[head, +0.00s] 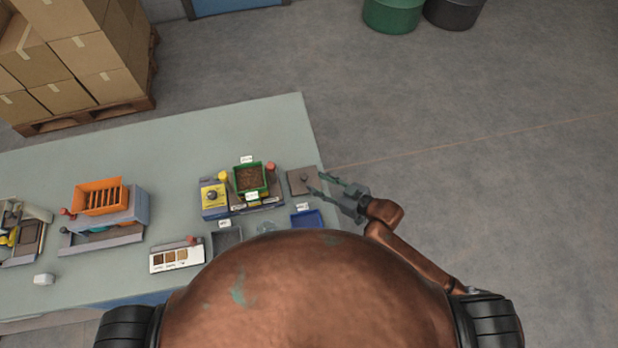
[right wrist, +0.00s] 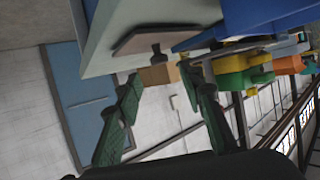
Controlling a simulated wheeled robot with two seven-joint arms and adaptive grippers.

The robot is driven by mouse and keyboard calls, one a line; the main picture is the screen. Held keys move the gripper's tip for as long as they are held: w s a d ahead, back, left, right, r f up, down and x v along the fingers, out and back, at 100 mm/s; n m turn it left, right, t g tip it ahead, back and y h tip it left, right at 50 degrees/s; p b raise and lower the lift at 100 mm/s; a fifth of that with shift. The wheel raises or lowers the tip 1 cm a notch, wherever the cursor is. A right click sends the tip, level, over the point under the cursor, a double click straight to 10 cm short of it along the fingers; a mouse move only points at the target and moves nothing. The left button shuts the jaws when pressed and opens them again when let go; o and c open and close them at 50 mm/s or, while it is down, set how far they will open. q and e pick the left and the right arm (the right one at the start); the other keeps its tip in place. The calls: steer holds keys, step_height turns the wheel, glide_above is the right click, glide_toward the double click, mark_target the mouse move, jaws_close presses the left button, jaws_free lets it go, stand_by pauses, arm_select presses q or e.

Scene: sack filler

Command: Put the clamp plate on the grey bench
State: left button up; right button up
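The clamp plate (head: 298,184) is a flat brown-grey square with a small dark knob. It lies at the right edge of the grey bench (head: 200,130). In the right wrist view the clamp plate (right wrist: 150,34) is seen nearly edge-on, its knob pointing towards my gripper. My right gripper (head: 316,183) comes in from the right, its fingertips at the plate's right side near the knob. In the wrist view the fingers of the right gripper (right wrist: 166,85) are spread apart with nothing held between them; the knob lies ahead of the gap. My left gripper is not seen.
A green bin (head: 248,178) on a station with a yellow box (head: 213,197) stands left of the plate. A blue tray (head: 307,219) lies just in front. An orange crate (head: 100,196) stands further left. The bench's back part and the floor at right are clear.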

steer(key=shift+v, duration=2.3)
steer(key=shift+w, duration=0.25)
steer(key=w+d+f+m+t+h, duration=0.3)
steer(key=w+d+f+m+h, duration=0.3)
steer(key=d+f, duration=0.5)
steer(key=s+d+f+g+h, duration=0.1)
steer(key=s+d+f, duration=0.25)
steer(key=f, duration=0.55)
steer(key=s+d+f+g+h, duration=0.1)
steer(key=s+d+f, duration=0.1)
steer(key=d+f, duration=0.5)
steer(key=s+d+f+m+g+h, duration=0.1)
steer(key=s+d+f+g, duration=0.15)
steer(key=s+f, duration=0.9)
steer(key=s+f+g, duration=0.2)
steer(key=s+f, duration=0.3)
steer(key=s, duration=0.5)
steer(key=s+d+f+m+g+h, duration=0.1)
steer(key=s+f+g, duration=0.1)
steer(key=s+f, duration=0.4)
steer(key=s+f+g, duration=0.2)
steer(key=s+f, duration=0.3)
steer(key=s, duration=0.9)
steer(key=shift+s+d+f+m+h, duration=0.15)
steer(key=shift+d+f+m+h, duration=0.1)
steer(key=shift+m+h, duration=0.05)
